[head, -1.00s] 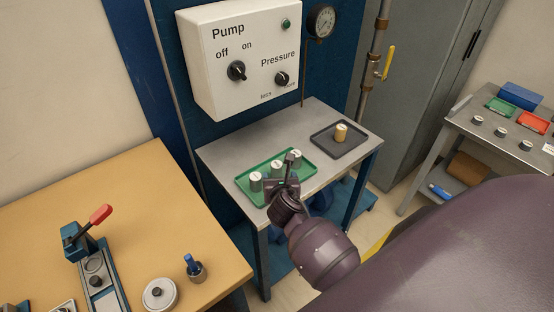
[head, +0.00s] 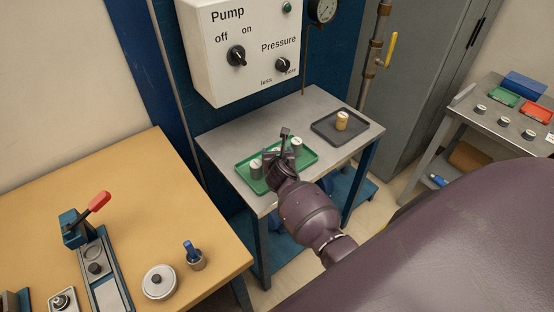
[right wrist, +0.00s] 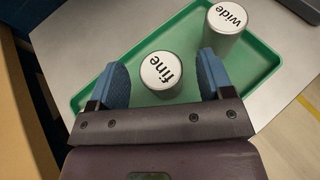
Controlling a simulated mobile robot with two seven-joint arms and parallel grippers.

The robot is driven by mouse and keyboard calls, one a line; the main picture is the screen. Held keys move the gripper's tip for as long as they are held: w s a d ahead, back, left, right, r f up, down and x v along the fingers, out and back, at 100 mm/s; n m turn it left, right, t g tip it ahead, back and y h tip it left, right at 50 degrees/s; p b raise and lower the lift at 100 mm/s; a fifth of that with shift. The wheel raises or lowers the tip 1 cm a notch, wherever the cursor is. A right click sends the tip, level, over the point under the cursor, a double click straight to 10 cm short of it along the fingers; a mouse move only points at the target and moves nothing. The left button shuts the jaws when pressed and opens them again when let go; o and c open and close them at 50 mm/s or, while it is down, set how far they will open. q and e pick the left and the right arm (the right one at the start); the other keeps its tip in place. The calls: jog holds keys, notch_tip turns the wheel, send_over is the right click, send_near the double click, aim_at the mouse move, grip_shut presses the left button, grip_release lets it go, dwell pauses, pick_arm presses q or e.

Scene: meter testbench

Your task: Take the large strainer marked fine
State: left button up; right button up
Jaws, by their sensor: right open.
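A grey cylinder with a white top marked "fine" (right wrist: 162,75) stands upright on the green tray (right wrist: 265,70). In the right wrist view it lies between the two blue fingers of my open right gripper (right wrist: 163,70), with a gap to each finger. A cylinder marked "wide" (right wrist: 230,22) stands to its right. In the head view my right gripper (head: 281,155) is over the middle of the tray and hides the middle cylinder. One cylinder (head: 256,170) shows left of it and another (head: 297,146) right of it. My left gripper is out of view.
A dark tray (head: 325,128) with a brassy cylinder (head: 342,121) sits to the right on the metal table. The pump panel (head: 240,45) hangs behind. A side table at right holds several small cylinders (head: 503,121) and coloured trays. A wooden bench (head: 150,200) is at left.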

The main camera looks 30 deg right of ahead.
jog(key=shift+w+d+f, duration=0.15)
jog(key=shift+w, duration=0.15)
jog(key=c, duration=1.1)
